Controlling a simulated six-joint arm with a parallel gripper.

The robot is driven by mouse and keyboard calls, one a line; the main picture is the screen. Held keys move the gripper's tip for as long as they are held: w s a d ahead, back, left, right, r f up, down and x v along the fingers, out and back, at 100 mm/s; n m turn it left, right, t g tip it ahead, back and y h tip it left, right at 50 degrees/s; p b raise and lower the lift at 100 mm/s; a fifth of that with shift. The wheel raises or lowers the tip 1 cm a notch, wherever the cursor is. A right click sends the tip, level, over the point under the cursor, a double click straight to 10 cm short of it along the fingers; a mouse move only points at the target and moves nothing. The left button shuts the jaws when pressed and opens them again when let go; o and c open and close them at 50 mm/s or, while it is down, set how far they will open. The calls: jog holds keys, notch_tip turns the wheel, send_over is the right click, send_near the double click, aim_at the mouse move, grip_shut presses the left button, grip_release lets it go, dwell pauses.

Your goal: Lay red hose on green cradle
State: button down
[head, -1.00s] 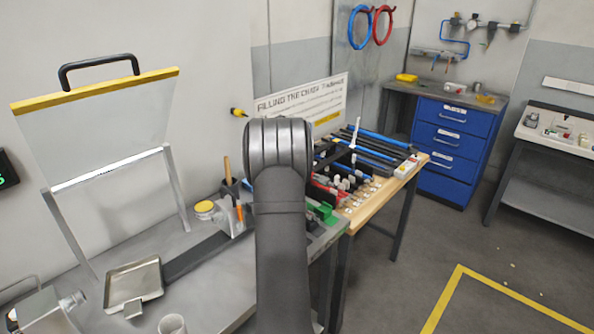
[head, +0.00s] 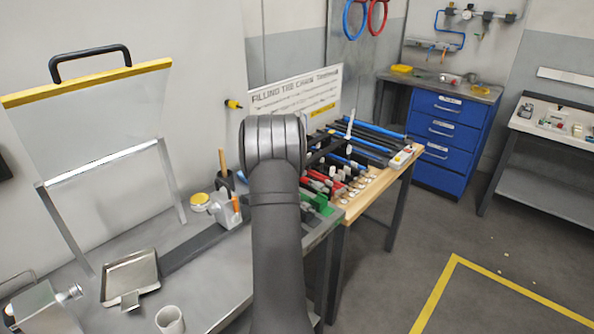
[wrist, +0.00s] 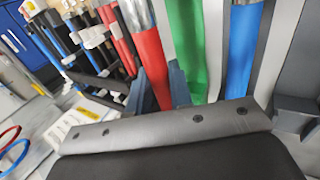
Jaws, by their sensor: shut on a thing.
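In the wrist view, a red hose (wrist: 146,52) with a silvery end stands between the two blue-grey fingers of my gripper (wrist: 160,88); the gripper is shut on it. Beside it on the right is an upright green strip (wrist: 187,45), which may be the green cradle; I cannot tell whether they touch. In the head view my arm hides the gripper and the held hose. A green block (head: 319,203) shows just right of my arm at the bench corner, perhaps part of the cradle.
A blue hose (wrist: 243,50) stands right of the green strip. A wooden table (head: 385,180) holds a rack with several dark and blue tubes. The grey bench (head: 210,275) carries a metal tray (head: 130,276) and a white cup (head: 170,320). A blue drawer cabinet (head: 450,135) stands behind.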

jog(key=shift+f, duration=1.8)
jog(key=c, duration=1.2)
grip_release()
jog(key=v, duration=1.7)
jog(key=shift+a+r, duration=0.15)
